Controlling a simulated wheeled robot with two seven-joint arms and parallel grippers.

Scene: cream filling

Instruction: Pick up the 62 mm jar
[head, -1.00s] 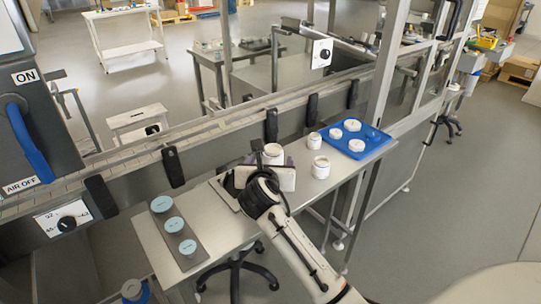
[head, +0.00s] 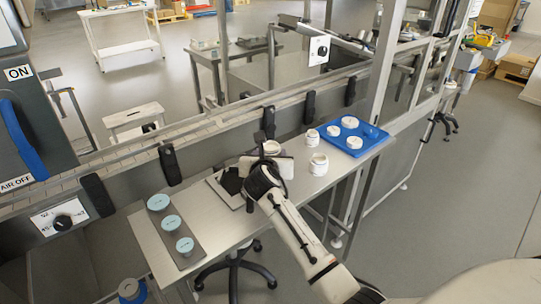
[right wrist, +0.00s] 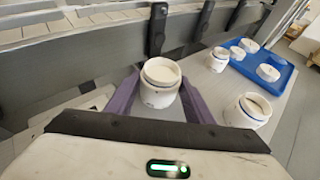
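A white jar (head: 272,147) with an open top stands at the back edge of the steel table, by the conveyor. In the right wrist view the same jar (right wrist: 160,84) is upright, with pale contents. My right gripper (head: 266,158) is low at this jar. Its two purple fingers (right wrist: 161,90) reach along both sides of the jar, spread apart, with narrow gaps visible beside its lower body. A second white jar (head: 318,164) stands to the right, and a smaller one (head: 312,138) behind it. No size marking is readable. My left gripper is out of view.
A blue tray (head: 372,133) with several white round pieces is at the table's right end. A grey strip (head: 188,260) with three light-blue-topped round pieces lies at the left. A dark plate (head: 222,190) lies beside my gripper. The conveyor rail with black posts (head: 168,165) runs behind.

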